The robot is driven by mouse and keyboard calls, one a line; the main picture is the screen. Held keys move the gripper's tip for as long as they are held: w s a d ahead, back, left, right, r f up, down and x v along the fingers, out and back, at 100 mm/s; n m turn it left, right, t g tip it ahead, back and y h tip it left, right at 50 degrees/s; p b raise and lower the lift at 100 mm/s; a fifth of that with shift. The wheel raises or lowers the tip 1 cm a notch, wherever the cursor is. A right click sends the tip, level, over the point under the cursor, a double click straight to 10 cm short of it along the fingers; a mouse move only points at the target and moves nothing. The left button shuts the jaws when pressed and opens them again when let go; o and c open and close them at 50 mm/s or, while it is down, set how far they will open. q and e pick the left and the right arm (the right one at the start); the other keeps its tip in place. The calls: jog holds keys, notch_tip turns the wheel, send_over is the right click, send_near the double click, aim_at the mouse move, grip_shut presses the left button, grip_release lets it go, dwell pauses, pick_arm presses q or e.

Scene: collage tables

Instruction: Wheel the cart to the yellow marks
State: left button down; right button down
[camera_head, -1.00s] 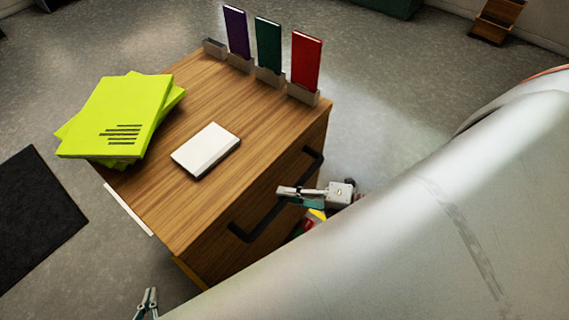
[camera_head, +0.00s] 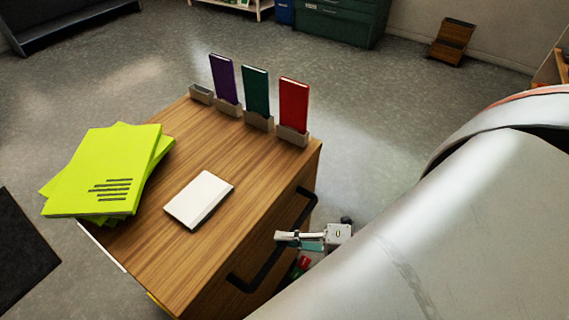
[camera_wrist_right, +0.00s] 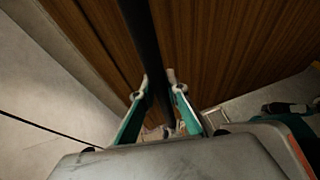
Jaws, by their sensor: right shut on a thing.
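The cart (camera_head: 180,250) has a wooden top and stands at the centre left in the head view. Its black handle (camera_head: 262,272) runs along the right side. My right gripper (camera_head: 285,237) is at this handle. In the right wrist view, the fingers of my right gripper (camera_wrist_right: 158,92) are shut around the black bar (camera_wrist_right: 143,40), beside the wooden panel (camera_wrist_right: 215,45). A small yellow patch (camera_head: 155,302) shows at the cart's lower left edge; I cannot tell whether it is a floor mark. My left gripper is out of view.
On the cart are lime-green booklets (camera_head: 105,170), a white notebook (camera_head: 199,199), and purple (camera_head: 222,78), green (camera_head: 255,95) and red (camera_head: 294,103) books in holders. A black mat (camera_head: 20,265) lies at left. Green cabinet (camera_head: 340,22) and wooden stand (camera_head: 453,40) are far back. Floor behind the cart is clear.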

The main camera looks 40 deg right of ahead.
dwell(0.3)
jog(key=c, duration=2)
grip_release()
jog(key=shift+o, duration=0.2)
jog(key=shift+s, duration=0.1)
jog(key=v, duration=1.2)
jog(key=shift+r, duration=0.1)
